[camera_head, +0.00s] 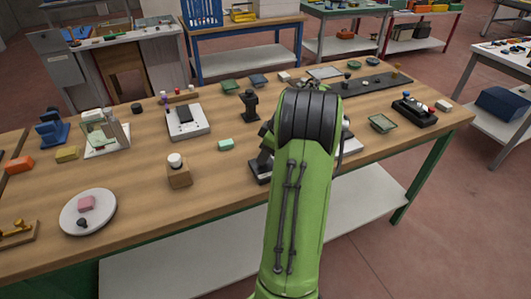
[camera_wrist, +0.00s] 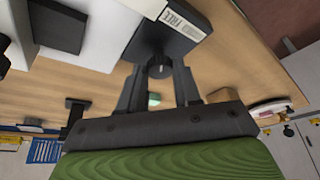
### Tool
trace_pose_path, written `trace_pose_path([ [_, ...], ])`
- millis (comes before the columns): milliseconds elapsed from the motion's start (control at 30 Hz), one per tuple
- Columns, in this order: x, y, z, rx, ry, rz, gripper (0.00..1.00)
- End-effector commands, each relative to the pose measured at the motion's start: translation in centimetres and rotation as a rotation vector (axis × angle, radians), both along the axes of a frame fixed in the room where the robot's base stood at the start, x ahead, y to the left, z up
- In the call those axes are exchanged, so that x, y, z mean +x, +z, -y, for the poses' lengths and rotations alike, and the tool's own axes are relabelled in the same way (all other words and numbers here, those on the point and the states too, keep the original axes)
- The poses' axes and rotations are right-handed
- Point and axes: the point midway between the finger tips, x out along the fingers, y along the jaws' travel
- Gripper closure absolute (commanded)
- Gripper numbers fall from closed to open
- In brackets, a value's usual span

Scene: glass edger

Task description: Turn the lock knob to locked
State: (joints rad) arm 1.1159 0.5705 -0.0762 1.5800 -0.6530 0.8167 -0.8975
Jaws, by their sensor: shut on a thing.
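In the wrist view a dark round lock knob (camera_wrist: 160,69) with a small red mark sits at the end of a black block (camera_wrist: 150,38). My gripper (camera_wrist: 160,78) has its two dark fingers on either side of the knob and is shut on it. A white label (camera_wrist: 181,19) reading "FREE" is beside the block. I cannot tell which position the knob points to.
The wooden bench (camera_head: 220,185) carries many small items. Close to the arm are a black stand (camera_head: 249,106), a mint block (camera_head: 226,145) and a wooden block with a white knob (camera_head: 179,173). A green tray (camera_head: 382,123) lies to the right. Bare wood shows in the front middle.

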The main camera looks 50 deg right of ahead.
Motion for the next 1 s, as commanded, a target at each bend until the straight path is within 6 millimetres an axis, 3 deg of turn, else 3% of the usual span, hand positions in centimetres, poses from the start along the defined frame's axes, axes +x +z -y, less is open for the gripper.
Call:
trace_pose_path([
  [367, 0.01, -0.04, -0.25, -0.002, -0.176, 0.002, 0.98],
  [1000, 0.19, 0.01, -0.88, -0.001, -0.759, 0.002, 0.98],
])
